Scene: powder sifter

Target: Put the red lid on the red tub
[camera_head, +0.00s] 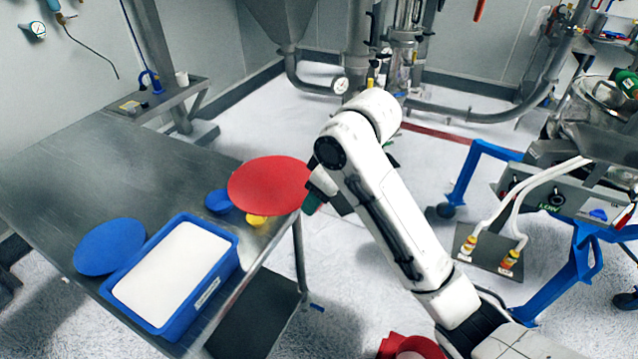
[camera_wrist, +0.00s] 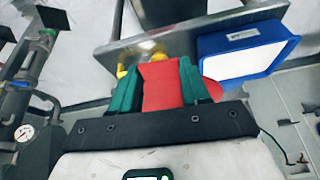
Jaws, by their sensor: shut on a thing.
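The red lid (camera_head: 268,185) is a flat round disc held out over the right edge of the steel table. My gripper (camera_head: 309,197) is shut on its right rim. In the wrist view the lid (camera_wrist: 161,86) shows as a red strip between the teal fingers of my gripper (camera_wrist: 156,72). A red rounded thing (camera_head: 420,346), perhaps the red tub, shows at the bottom edge of the head view, far below and right of the lid. It is cut off by the frame and partly hidden by my arm.
The steel table (camera_head: 60,180) holds a blue tub (camera_head: 208,293) of white powder, a blue disc (camera_head: 110,247), a small blue item (camera_head: 218,201) and a yellow item (camera_head: 257,220) partly under the lid. A blue-framed cart (camera_head: 480,165) stands at right. Open floor lies between.

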